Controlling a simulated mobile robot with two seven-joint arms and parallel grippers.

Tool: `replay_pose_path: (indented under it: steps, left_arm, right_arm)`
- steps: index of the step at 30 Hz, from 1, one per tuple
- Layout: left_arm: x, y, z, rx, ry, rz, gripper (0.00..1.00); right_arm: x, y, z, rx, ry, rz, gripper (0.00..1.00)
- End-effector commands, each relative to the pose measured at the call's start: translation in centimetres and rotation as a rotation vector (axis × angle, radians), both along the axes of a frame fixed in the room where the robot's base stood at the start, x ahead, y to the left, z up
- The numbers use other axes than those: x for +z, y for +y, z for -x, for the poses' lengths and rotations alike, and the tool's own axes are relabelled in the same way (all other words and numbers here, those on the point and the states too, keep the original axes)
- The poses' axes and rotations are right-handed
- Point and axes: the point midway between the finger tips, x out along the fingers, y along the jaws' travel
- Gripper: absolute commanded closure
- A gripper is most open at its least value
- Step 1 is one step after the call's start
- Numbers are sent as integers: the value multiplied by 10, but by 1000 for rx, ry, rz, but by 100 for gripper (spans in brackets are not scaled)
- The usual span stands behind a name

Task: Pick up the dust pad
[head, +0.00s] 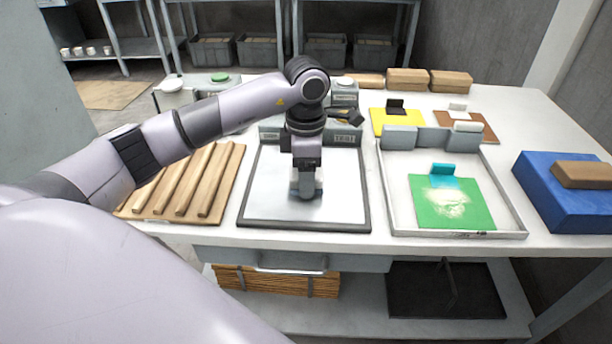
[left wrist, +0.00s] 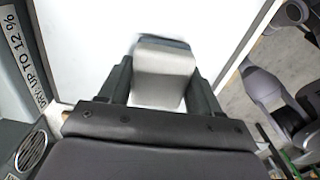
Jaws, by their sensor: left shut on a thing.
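My left gripper (head: 305,194) points down over the pale panel in the dark-framed tray (head: 365,190) at the middle of the table. It is shut on a pale grey block with a darker far edge, which I take to be the dust pad. The dust pad (left wrist: 163,68) shows between the two dark fingers in the left wrist view. In the head view it is mostly hidden by the gripper. I cannot tell whether the pad touches the panel. My right gripper is not in view.
Left of the tray lies a board with wooden strips (head: 205,175). To the right, a white tray (head: 388,205) holds a green sheet (head: 475,208) with a teal block (head: 443,169). A blue block (head: 545,190) with a brown block stands at far right. Boxes line the back.

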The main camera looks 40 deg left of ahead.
Motion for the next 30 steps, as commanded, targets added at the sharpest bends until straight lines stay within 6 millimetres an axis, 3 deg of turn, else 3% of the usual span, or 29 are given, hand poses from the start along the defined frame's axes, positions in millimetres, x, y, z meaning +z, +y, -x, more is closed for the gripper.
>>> replay_pose_path:
  steps: [5,12,18,24,30]
  left_arm:
    - [28,0,-1,0,-6,-1,66]
    - [101,0,-1,0,-9,0,66]
    - [149,1,-1,2,-5,-2,66]
    - [178,1,0,2,-2,0,66]
    - [191,0,0,1,0,0,66]
  right_arm:
    - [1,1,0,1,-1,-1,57]
    - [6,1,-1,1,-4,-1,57]
    - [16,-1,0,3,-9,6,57]
    - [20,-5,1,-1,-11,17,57]
    - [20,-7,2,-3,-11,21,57]
